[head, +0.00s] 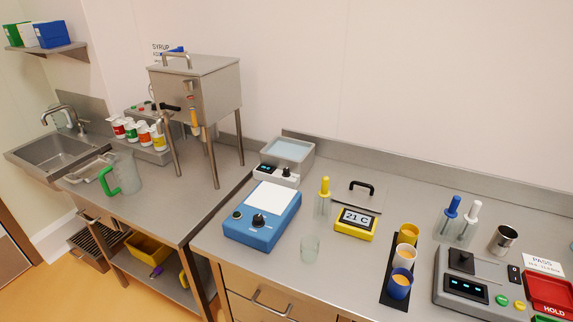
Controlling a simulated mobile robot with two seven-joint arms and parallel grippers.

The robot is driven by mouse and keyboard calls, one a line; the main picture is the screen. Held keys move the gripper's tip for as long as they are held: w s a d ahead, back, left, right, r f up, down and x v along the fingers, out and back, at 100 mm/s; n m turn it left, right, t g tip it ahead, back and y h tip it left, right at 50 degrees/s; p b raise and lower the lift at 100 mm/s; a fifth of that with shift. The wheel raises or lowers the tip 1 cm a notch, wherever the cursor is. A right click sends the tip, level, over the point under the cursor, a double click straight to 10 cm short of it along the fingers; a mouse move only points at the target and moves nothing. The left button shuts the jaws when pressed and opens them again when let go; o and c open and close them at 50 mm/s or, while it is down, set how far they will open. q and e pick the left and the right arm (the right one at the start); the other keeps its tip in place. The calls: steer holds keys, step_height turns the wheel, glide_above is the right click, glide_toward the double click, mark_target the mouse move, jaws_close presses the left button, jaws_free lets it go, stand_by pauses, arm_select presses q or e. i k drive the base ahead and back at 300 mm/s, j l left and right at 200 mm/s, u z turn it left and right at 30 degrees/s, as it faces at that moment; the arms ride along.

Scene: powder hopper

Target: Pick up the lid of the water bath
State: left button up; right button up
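The water bath (287,157) is a grey box with a control knob and a small display on its front, against the back wall at the middle of the counter. Its top is open and pale blue water shows inside. A flat grey metal lid with a black arched handle (361,187) lies on the counter to the right of the bath, apart from it. Its plate is close in colour to the counter, so its edges are faint. Neither of my grippers is in view.
A yellow thermometer (355,223) reading 21 C and a yellow-topped glass vial (324,195) stand close in front of the lid. A blue device (262,217), a clear beaker (310,247) and several cups stand nearer. A steel hopper (196,85) stands left.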

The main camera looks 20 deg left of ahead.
mark_target(370, 196)
steer(key=i+u, duration=0.1)
steer(key=u, duration=0.25)
steer(key=i+j+u, duration=0.1)
steer(key=u, duration=0.25)
steer(key=i+u, duration=0.15)
steer(key=u, duration=0.2)
